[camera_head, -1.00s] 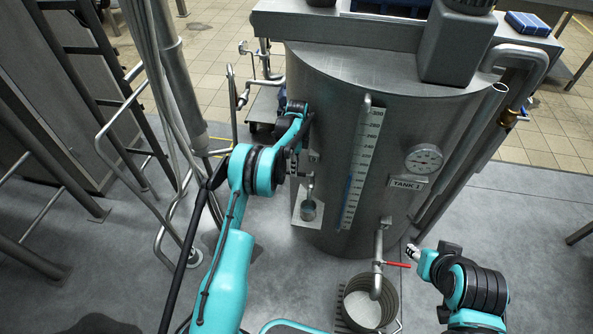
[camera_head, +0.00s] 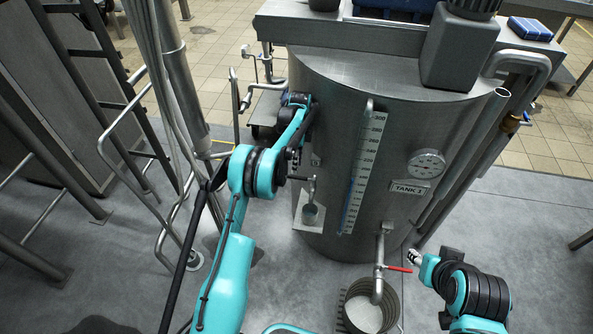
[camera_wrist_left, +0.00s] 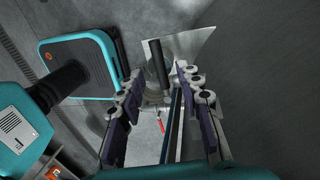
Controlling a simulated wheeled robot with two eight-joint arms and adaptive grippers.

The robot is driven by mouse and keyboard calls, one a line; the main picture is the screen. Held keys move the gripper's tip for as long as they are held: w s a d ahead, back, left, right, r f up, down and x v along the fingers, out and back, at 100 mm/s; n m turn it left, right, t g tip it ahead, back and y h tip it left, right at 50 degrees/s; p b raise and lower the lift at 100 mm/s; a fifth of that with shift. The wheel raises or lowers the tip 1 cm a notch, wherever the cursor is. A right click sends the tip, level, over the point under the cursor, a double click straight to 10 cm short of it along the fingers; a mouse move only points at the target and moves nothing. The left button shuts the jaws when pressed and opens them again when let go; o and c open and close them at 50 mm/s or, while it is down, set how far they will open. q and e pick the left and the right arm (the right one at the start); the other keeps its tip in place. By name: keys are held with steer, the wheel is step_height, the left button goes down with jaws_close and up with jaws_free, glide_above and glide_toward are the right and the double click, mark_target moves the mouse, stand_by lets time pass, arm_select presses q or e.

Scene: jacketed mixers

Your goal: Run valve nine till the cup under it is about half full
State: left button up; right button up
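A small cup (camera_head: 311,213) sits on a pale bracket (camera_head: 299,224) at the lower left of the tank's front, under a small tap (camera_head: 312,186). I cannot read a number on this tap, nor the cup's level. My left gripper (camera_head: 294,163) is beside the tap, to its left. In the left wrist view its fingers (camera_wrist_left: 160,100) stand apart, with a dark lever (camera_wrist_left: 159,65) ahead in the gap. I see no finger touching it. My right gripper (camera_head: 414,257) is at the lower right, near a red-handled valve (camera_head: 398,268); its fingers are too small to judge.
The steel tank (camera_head: 330,100), labelled TANK 1, carries a level scale (camera_head: 361,170) and a dial gauge (camera_head: 428,163). A bucket (camera_head: 392,309) with pale contents stands under the red-handled valve's outlet. Pipes and a railing (camera_head: 135,110) stand at the left.

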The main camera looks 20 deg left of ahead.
arm_select(q)
steer(key=shift+w+r, duration=0.15)
steer(key=shift+r, duration=0.6)
steer(key=shift+w+r, duration=0.15)
steer(key=shift+r, duration=0.6)
